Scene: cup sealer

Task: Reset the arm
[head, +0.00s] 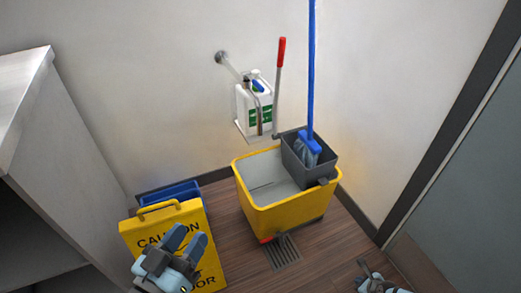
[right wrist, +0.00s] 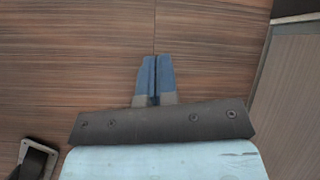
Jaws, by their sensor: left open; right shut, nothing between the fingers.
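My left gripper (head: 186,240) is open and empty at the lower left of the head view, in front of the yellow caution sign. Its two blue-grey fingers stand apart. My right gripper (head: 366,272) is at the bottom right edge of the head view, partly cut off, over the wood floor. In the right wrist view my right gripper (right wrist: 154,62) has its blue fingers together, with nothing between them, above bare floor.
The yellow caution sign (head: 146,228) stands before a blue bin (head: 170,194). A yellow mop bucket (head: 290,213) with a grey wringer (head: 315,172) and blue mop (head: 311,80) stands mid-view. A white jug (head: 244,105) sits at the wall. A cabinet (head: 62,170) is left, a door (head: 470,180) right.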

